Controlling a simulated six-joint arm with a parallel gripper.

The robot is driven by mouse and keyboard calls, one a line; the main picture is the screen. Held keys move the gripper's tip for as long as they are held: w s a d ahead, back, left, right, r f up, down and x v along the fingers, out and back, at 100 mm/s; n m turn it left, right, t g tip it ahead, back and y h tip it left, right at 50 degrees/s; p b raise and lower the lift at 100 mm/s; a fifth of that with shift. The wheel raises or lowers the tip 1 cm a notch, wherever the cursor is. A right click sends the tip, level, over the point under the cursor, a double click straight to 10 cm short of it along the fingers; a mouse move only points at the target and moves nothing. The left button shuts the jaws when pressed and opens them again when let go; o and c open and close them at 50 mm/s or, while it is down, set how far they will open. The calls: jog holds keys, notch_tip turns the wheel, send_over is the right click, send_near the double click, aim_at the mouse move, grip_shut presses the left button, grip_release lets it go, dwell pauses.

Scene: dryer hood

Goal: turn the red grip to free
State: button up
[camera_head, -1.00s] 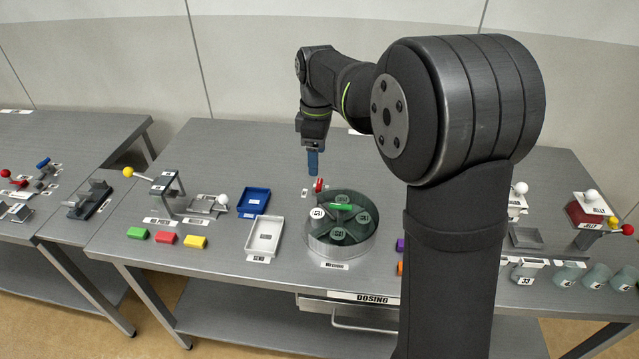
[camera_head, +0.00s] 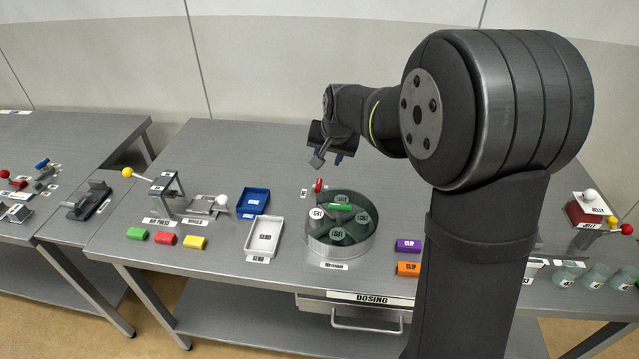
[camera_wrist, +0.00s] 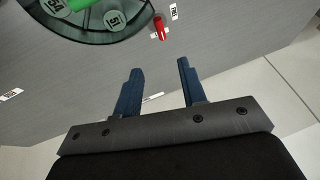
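The red grip (camera_head: 318,185) stands at the back left edge of the round glass-covered dish (camera_head: 364,244), with a small white label to its left.
The dish holds several labelled round pieces and a green bar (camera_head: 341,207). A blue tray (camera_head: 254,201) and a white tray (camera_head: 264,237) lie left of it. A purple clip (camera_head: 408,246) and an orange clip (camera_head: 408,269) lie right. The table behind the dish is bare.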

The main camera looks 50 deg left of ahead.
aim_at(319, 185)
jog(key=x, duration=1.7)
jog(key=shift+a, duration=0.1)
grip_shut()
